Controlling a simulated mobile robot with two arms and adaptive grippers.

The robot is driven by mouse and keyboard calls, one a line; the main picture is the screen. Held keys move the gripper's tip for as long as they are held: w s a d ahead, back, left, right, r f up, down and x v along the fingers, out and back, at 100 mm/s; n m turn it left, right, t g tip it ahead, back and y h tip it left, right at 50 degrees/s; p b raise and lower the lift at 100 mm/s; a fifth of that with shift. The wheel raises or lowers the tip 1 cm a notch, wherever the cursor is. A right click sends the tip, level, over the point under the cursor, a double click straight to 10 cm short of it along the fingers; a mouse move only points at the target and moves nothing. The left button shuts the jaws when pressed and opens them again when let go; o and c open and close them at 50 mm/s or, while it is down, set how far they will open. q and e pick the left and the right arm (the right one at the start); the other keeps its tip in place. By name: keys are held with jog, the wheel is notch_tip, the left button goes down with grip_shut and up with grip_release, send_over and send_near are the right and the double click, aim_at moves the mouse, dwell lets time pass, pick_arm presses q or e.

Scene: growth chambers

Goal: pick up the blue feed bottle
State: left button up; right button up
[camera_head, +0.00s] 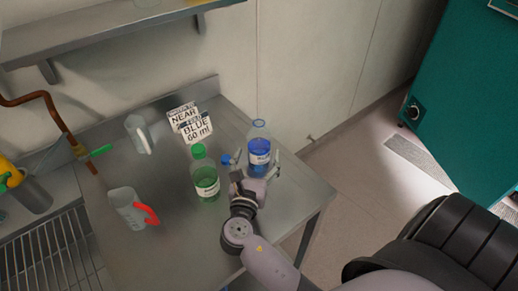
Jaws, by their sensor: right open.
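The blue feed bottle (259,143) is a clear bottle of blue liquid with a white label. It stands upright near the right edge of the steel table (160,255). My right gripper (258,160) is open, with its fingers on either side of the bottle's lower part. Whether the fingers touch it cannot be told. The bottle's base is partly hidden by the gripper. My left gripper is not in view.
A green-capped bottle (206,180) stands left of my right gripper. A small blue item (226,159) is close by. A red-handled jug (128,210), a clear jug (136,130) and a sign card (193,128) are farther left. A shelf (100,35) overhangs the back.

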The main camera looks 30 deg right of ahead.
aim_at(257, 152)
jog(key=shift+w+d+b, duration=0.35)
jog(key=shift+w, duration=0.15)
jog(key=b+x, duration=0.1)
jog(key=x, duration=0.2)
jog(key=shift+w+d, duration=0.15)
jog(key=shift+w, duration=0.25)
jog(key=shift+w+d, duration=0.2)
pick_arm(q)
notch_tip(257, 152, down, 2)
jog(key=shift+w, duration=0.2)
pick_arm(e)
jog(key=c, duration=1.5)
